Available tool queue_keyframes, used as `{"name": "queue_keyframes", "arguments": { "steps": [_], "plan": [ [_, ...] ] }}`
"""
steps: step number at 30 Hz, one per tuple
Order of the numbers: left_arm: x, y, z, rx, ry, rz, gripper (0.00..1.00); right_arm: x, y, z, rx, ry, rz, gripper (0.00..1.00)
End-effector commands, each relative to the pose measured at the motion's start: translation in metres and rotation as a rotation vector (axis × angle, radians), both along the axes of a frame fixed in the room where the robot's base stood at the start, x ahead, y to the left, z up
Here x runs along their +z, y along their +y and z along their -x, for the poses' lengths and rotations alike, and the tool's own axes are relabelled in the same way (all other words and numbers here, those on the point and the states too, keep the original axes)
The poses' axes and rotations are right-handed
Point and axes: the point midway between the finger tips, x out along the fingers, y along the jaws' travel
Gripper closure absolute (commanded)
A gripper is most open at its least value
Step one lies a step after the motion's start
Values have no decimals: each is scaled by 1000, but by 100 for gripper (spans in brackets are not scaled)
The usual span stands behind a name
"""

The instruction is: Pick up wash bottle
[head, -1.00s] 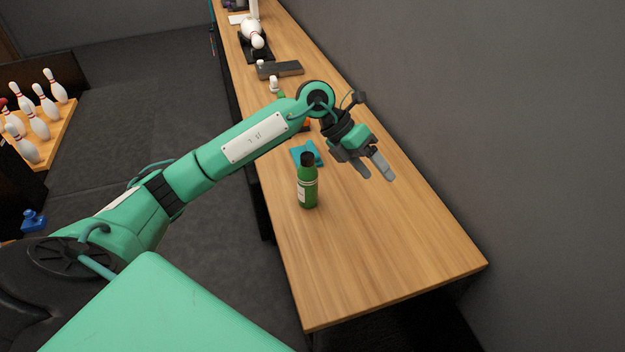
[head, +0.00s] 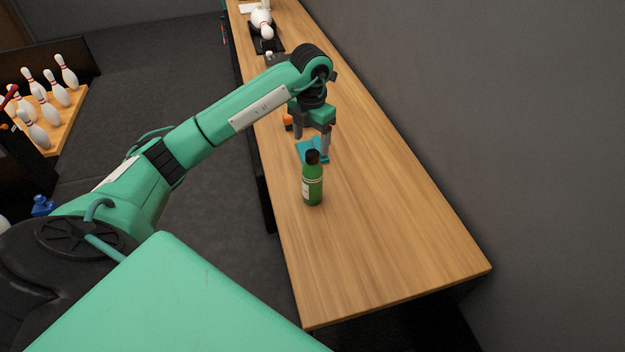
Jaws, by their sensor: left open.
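The wash bottle is the green bottle (head: 313,188) with a black cap and a pale label. It stands upright on the wooden counter (head: 390,230), near its left edge. My left gripper (head: 312,145) is open and points down, just behind and above the bottle's cap in the picture. Its fingers are empty and appear apart from the bottle. My right gripper is not in view.
The counter's front and right are clear.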

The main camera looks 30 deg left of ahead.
Motion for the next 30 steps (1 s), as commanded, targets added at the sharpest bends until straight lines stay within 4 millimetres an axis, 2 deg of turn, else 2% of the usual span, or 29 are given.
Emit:
{"name": "queue_keyframes", "arguments": {
  "steps": [3,11,16,21,30],
  "plan": [
    [-12,0,0,-1,1,1,31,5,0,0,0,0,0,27],
    [-26,-3,2,-2,2,2,31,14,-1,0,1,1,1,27],
    [-45,-8,6,-2,3,3,31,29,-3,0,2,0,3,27],
    [-66,-8,6,-1,0,2,31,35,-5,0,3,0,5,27],
    [-70,-7,6,-2,-2,0,33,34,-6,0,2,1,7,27]
  ]
}}
